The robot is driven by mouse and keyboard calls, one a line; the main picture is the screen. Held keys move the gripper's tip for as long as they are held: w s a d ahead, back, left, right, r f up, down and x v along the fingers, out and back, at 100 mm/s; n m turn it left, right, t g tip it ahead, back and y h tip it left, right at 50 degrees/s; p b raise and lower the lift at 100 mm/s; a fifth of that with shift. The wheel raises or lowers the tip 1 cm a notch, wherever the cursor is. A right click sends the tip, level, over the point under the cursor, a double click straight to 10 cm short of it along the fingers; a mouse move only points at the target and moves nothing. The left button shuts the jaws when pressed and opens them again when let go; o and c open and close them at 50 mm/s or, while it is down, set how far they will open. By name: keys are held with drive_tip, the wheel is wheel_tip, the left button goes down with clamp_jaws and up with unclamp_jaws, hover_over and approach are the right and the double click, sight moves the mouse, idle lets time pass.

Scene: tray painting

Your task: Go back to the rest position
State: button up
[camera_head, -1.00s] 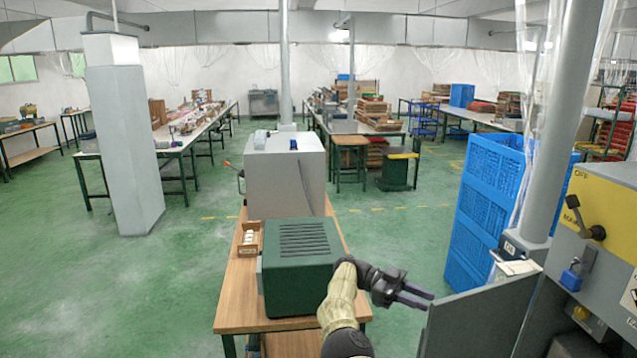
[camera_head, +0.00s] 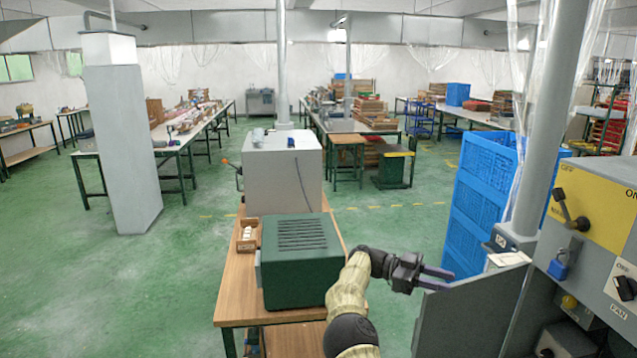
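My gripper (camera_head: 438,277) is at the lower middle right, pointing right. Its dark fingers lie close to the upper edge of a grey panel (camera_head: 470,315); I cannot tell whether they touch it. The fingers look a little apart, with nothing seen between them. My arm reaches up from the bottom edge, beside the right side of a green ribbed box (camera_head: 300,262) on a wooden table (camera_head: 236,300).
A small wooden tray (camera_head: 248,236) with white pieces sits left of the green box. A grey cabinet (camera_head: 283,178) stands behind it. Blue crates (camera_head: 480,215) and a grey-yellow control machine (camera_head: 595,205) are on the right. Green floor (camera_head: 400,240) is open in the middle.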

drive_tip(key=w+d+r+n+t+h, duration=0.1)
drive_tip(key=d+r+n+t, duration=0.35)
drive_tip(key=d+t, duration=0.3)
drive_tip(key=w+d+r+n+t+h, duration=0.1)
drive_tip(key=w+d+r+n+t, duration=0.1)
drive_tip(key=d+r+n+t, duration=0.4)
drive_tip(key=s+a+f+n+t+y, duration=0.3)
drive_tip(key=s+a+f+n+y, duration=0.15)
drive_tip(key=a+f+y, duration=0.35)
drive_tip(key=s+a+f+n+t+y, duration=0.3)
drive_tip(key=s+a+f+n+y, duration=0.15)
drive_tip(key=a+y, duration=0.4)
drive_tip(key=s+a+f+n+g+y, duration=0.1)
drive_tip(key=s+a+f+n+g, duration=0.1)
drive_tip(key=s+a, duration=0.35)
drive_tip(key=s+a+f+n+g, duration=0.2)
drive_tip(key=s, duration=0.7)
drive_tip(key=s+a+f+n+g+y, duration=0.1)
drive_tip(key=s+a+f+n+g, duration=0.15)
drive_tip(key=s, duration=0.45)
wheel_tip(320, 180, down, 22)
drive_tip(key=s+b, duration=0.1)
drive_tip(key=b, duration=2.1)
wheel_tip(320, 180, up, 12)
drive_tip(key=p, duration=1.2)
drive_tip(key=shift+a+r+p, duration=0.25)
drive_tip(key=shift+a+p, duration=0.15)
